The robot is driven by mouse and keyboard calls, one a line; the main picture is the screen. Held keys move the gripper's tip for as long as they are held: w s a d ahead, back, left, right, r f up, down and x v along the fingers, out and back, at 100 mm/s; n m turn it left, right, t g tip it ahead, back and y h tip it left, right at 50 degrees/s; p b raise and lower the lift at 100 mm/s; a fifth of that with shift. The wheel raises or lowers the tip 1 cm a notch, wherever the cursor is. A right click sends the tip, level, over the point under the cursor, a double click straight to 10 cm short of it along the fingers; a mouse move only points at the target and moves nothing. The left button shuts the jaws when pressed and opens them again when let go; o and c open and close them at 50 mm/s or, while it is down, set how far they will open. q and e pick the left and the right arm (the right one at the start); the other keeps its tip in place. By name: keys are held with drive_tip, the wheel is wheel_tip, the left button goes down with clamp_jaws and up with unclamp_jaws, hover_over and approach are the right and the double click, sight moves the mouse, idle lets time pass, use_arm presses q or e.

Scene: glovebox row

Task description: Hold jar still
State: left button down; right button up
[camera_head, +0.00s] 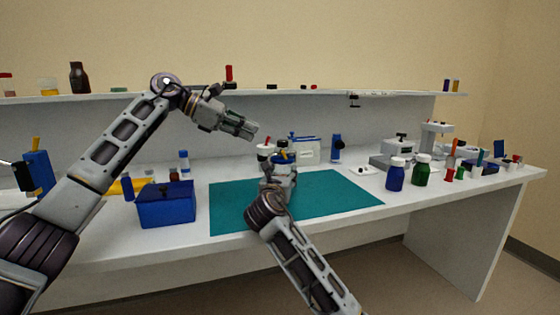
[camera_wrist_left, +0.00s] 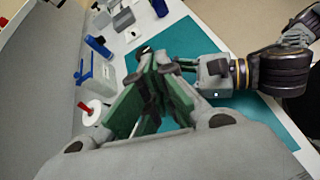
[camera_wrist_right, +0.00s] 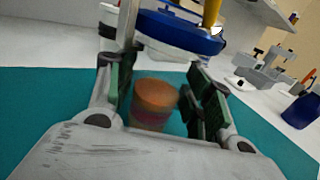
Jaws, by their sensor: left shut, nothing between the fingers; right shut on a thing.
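My right gripper (camera_head: 283,172) is low over the teal mat (camera_head: 335,195). In the right wrist view, its fingers (camera_wrist_right: 158,90) are on either side of a small brownish jar (camera_wrist_right: 154,97) with an orange-brown top, and the gripper is shut on it. The jar looks upright; its lower part is hidden by the wrist, and I cannot tell whether it touches the mat. A blue round piece with a yellow rod (camera_wrist_right: 180,35) shows just above and behind the jar. My left gripper (camera_head: 254,132) is shut and empty, raised above the back of the mat. Its closed fingers show in the left wrist view (camera_wrist_left: 162,65).
A blue bin (camera_head: 166,207) stands left of the mat. A blue bottle (camera_head: 395,177) and a green bottle (camera_head: 421,172) stand to the right. A red-topped white container (camera_head: 265,151) is behind my right gripper. A shelf (camera_head: 300,94) runs along the back. The mat's right part is clear.

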use_arm(q)
drive_tip(key=s+d+r+t+y, duration=0.1)
drive_tip(key=s+d+r+y, duration=0.2)
drive_tip(key=s+d+r, duration=0.45)
wheel_tip(320, 180, down, 5)
drive_tip(key=w+a+n+y, duration=0.2)
drive_tip(key=n+y, duration=0.2)
drive_tip(key=n, duration=1.2)
drive_tip(key=shift+a+f+t+y, duration=0.15)
drive_tip(key=shift+t+y, duration=0.15)
drive_tip(key=shift+w, duration=0.1)
drive_tip(key=shift+f, duration=0.15)
